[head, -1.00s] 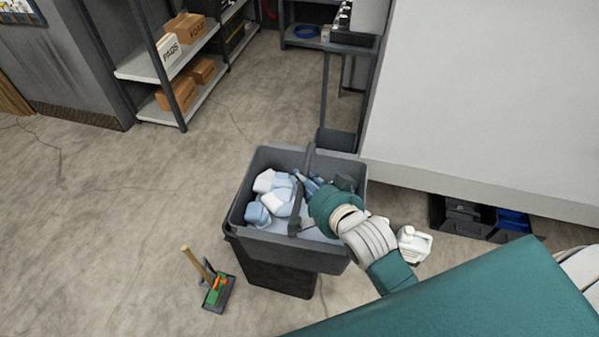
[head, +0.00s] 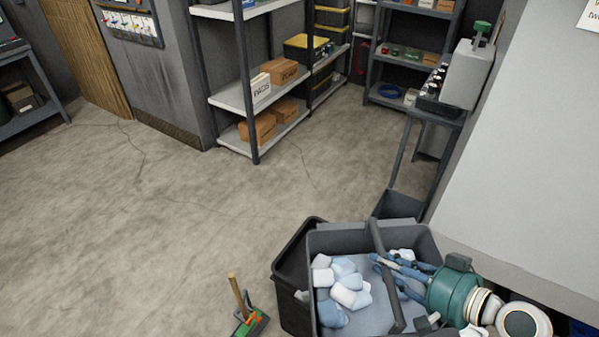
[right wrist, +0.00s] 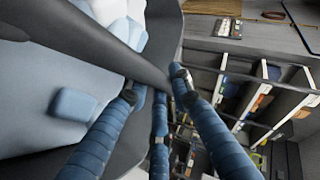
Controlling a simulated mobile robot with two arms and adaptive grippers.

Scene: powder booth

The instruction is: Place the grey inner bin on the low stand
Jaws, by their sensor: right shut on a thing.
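The grey inner bin (head: 412,232) is at the lower right of the head view, holding several pale blue and white crumpled pieces. My right gripper (head: 386,262) is shut on the bin's handle (head: 381,270). In the right wrist view, the blue fingers of this gripper (right wrist: 158,88) close around the dark handle bar (right wrist: 118,55). The black outer bin (head: 291,262) stands to the left, partly hidden by the grey bin, which looks raised and offset from it. I cannot clearly make out the low stand. My left gripper is out of view.
A dark grey box-like piece (head: 398,205) sits on the floor behind the bin, by a narrow table (head: 437,116). A large pale surface (head: 530,170) bounds the right. The floor at left is clear.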

